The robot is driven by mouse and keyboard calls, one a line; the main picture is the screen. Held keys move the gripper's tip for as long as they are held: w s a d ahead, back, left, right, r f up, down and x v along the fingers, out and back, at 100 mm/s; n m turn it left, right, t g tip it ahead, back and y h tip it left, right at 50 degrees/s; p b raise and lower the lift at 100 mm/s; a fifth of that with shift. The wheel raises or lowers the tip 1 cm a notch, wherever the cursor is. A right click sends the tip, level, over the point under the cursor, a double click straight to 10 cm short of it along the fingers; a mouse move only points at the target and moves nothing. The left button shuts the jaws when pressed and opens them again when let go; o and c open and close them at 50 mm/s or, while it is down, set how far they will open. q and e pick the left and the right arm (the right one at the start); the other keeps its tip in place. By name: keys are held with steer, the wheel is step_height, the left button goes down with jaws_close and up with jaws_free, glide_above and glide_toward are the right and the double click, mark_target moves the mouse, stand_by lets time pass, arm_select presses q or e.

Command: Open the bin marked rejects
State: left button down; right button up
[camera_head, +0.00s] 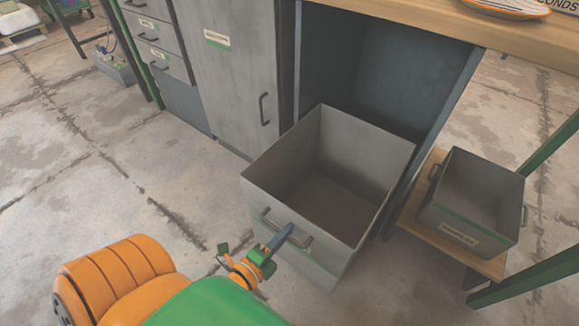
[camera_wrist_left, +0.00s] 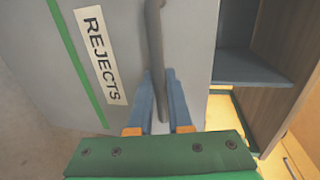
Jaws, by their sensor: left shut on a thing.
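The rejects bin (camera_head: 375,150) is a grey open-topped box, pulled well out of its bay under the bench, and its inside looks empty. Its REJECTS label (camera_wrist_left: 98,57) and green stripe show on the front in the left wrist view. My left gripper (camera_head: 277,238) is shut on the bin's dark bar handle (camera_head: 300,241). In the left wrist view the handle (camera_wrist_left: 155,40) runs between the two blue fingers (camera_wrist_left: 160,95). My right gripper is in neither view.
A smaller grey bin (camera_head: 478,190) with a label stands on a low wooden shelf (camera_head: 415,215) at the right. A closed cabinet door (camera_head: 228,85) and drawers (camera_head: 160,45) are at the left. The wooden worktop (camera_head: 430,15) overhangs the bay. The concrete floor (camera_head: 100,190) at the left is clear.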

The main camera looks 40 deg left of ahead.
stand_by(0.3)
arm_select(q)
steer(key=c, duration=1.1)
jaws_free()
steer(key=shift+s, duration=0.3)
steer(key=p+v, duration=0.1)
steer(key=v, duration=0.5)
steer(key=shift+s+r, duration=0.1)
steer(key=shift+s, duration=0.2)
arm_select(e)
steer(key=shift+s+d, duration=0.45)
